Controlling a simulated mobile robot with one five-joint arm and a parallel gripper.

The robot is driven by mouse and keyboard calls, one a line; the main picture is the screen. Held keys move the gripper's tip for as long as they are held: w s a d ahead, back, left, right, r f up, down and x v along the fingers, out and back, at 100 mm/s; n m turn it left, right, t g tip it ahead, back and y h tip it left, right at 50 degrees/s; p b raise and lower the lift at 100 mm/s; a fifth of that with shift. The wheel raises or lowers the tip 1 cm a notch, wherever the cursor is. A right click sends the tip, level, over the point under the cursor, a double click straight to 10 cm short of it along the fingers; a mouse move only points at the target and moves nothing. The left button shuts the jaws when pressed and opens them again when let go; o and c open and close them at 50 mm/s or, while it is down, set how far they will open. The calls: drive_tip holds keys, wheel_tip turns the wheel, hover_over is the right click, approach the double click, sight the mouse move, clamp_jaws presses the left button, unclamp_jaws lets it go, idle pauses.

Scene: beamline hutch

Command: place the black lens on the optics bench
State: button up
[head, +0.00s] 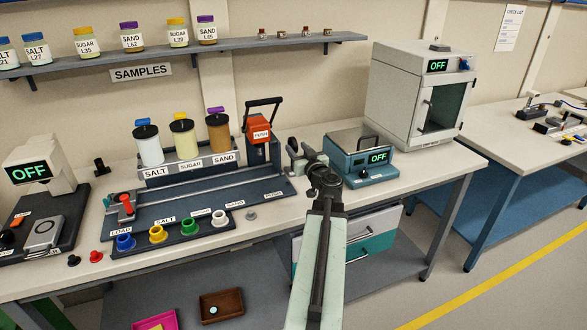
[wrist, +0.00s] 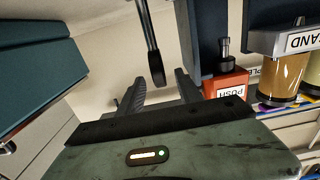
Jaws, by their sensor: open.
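I cannot make out a black lens for certain in either view. A second bench (head: 490,128) at the right of the head view carries several dark mounts (head: 550,118); I cannot tell whether it is the optics bench. My gripper (head: 303,147) is above the main bench, between the red PUSH block and the teal scale. In the wrist view my gripper (wrist: 160,88) is open. A black lever handle (wrist: 152,50) appears between its fingers there; I cannot tell how far beyond them it is. Nothing is seen held.
The red PUSH block (head: 259,133) stands left of my gripper. The teal scale (head: 362,160), reading OFF, is close on the right, with a white oven (head: 405,95) behind it. Salt, sugar and sand dispensers (head: 184,140) stand further left. A shelf (head: 200,52) with jars runs along the wall.

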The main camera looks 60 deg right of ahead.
sight(290, 139)
drive_tip(key=shift+w+d, duration=0.25)
drive_tip(key=shift+d, duration=0.05)
drive_tip(key=x, duration=0.7)
drive_tip(key=shift+r, duration=0.1)
clamp_jaws()
drive_tip(key=shift+s, duration=0.1)
idle(1.1)
